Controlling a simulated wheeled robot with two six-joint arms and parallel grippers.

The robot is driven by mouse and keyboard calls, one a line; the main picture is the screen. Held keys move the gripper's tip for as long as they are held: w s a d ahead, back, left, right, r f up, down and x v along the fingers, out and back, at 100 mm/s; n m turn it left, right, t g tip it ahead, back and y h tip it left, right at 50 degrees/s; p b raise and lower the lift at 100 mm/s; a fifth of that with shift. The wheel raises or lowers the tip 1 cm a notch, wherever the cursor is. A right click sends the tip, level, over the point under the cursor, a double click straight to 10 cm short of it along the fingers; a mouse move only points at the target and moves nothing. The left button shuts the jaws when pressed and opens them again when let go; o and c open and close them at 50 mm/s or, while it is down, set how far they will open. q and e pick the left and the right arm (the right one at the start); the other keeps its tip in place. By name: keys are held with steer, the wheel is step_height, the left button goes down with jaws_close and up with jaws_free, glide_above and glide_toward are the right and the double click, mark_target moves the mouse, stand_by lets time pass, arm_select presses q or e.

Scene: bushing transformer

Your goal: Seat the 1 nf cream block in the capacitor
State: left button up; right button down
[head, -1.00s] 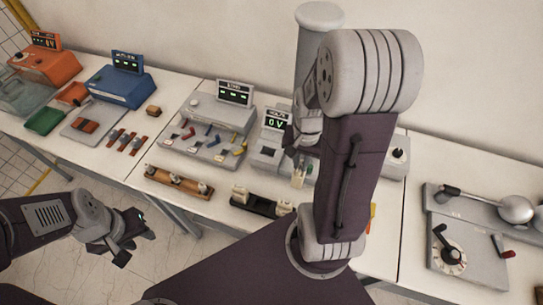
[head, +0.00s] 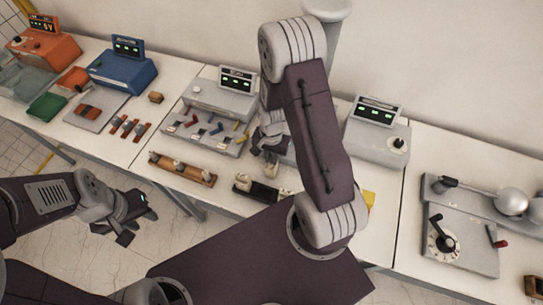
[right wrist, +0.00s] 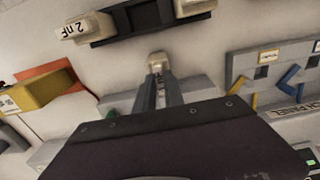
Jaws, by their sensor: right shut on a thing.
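My right gripper (right wrist: 160,80) is shut on a cream block (right wrist: 157,62), held between its fingertips in the right wrist view. No label shows on this block there. In the head view my right gripper (head: 271,152) hangs over the middle bench, beyond the dark rack (head: 262,194). The rack still holds cream blocks; one in the right wrist view reads 2 nF (right wrist: 82,27). A grey unit (right wrist: 197,88) lies behind the gripper; my arm hides much of it in the head view, so I cannot tell the capacitor's socket. My left gripper (head: 133,222) is open and empty, off the bench front.
A grey panel with coloured levers (head: 205,130) stands left of the right gripper. A wooden rack (head: 182,168) lies in front of it. A grey meter unit (head: 377,138) stands to the right. A yellow piece (head: 369,198) is beside my arm.

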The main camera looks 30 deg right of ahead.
steer(key=shift+s+f, duration=0.15)
steer(key=c, duration=1.4)
jaws_free()
steer(key=shift+s, duration=0.2)
steer(key=shift+c, duration=0.2)
arm_select(q)
steer(key=shift+s+f, duration=0.1)
steer(key=shift+s, duration=0.15)
arm_select(e)
steer(key=shift+w, duration=0.1)
arm_select(q)
steer(key=shift+w, duration=0.1)
arm_select(e)
steer(key=shift+w, duration=0.1)
